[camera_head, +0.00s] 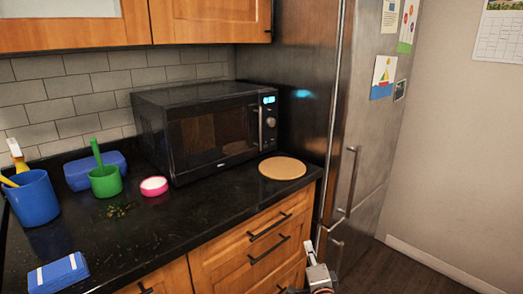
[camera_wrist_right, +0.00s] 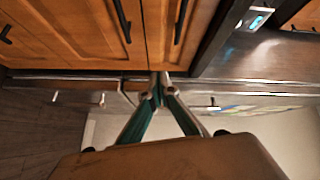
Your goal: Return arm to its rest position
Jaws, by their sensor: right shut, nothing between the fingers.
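My right gripper (camera_head: 311,252) shows at the bottom edge of the head view, low in front of the wooden drawers (camera_head: 255,240) and apart from them. In the right wrist view its two fingers (camera_wrist_right: 159,90) converge and meet at the tips, with nothing between them. Most of my right arm is outside the head view. My left gripper is not in view.
The black counter (camera_head: 190,215) holds a microwave (camera_head: 205,125), a round wooden board (camera_head: 282,168), a blue bucket (camera_head: 33,198), a green cup (camera_head: 105,181), a pink-rimmed dish (camera_head: 154,187) and a blue sponge (camera_head: 58,273). A steel fridge (camera_head: 300,90) stands right. Floor (camera_head: 385,270) is clear.

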